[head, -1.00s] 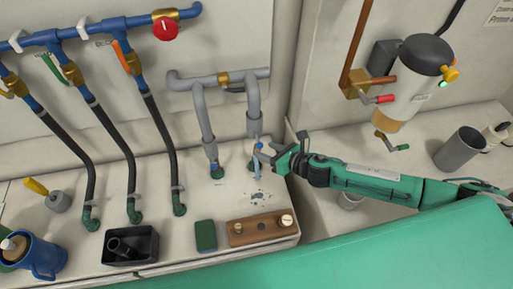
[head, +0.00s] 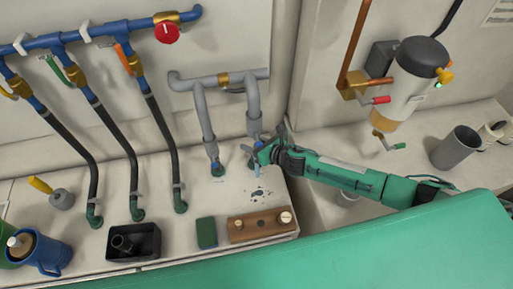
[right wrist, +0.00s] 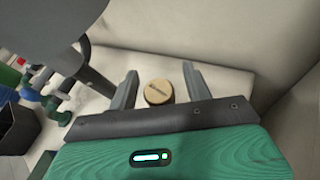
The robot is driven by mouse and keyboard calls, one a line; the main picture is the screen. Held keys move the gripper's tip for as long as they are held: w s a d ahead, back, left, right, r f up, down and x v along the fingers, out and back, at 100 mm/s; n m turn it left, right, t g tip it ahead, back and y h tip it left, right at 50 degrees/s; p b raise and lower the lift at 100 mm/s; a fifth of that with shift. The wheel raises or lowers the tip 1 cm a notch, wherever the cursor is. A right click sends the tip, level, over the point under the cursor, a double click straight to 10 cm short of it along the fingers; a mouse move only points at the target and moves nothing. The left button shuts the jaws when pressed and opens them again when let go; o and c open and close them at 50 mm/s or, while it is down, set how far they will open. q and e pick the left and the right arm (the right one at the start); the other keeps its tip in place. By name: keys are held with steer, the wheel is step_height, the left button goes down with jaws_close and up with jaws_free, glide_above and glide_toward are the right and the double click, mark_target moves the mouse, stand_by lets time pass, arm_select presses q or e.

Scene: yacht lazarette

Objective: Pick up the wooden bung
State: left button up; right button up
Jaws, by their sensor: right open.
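The wooden bung (right wrist: 158,92) shows in the right wrist view as a pale round piece with a dark mark on its top. It is on the light surface and lies between my right gripper's two fingers as seen from the wrist. My right gripper (right wrist: 160,80) is open, with a finger on each side of the bung and visible gaps. In the head view my right gripper (head: 264,150) is beside the grey pipes, at the counter's back right; I cannot make out the bung there. My left gripper is not in view.
Grey pipes (head: 252,105) rise close beside the right gripper. A brown board (head: 262,226) with pegs, a green block (head: 206,233) and a black box (head: 133,243) stand in front. A blue jug (head: 50,255) is at the left. Walls bound the back.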

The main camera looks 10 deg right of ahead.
jaws_close()
steer(key=shift+r, duration=0.1)
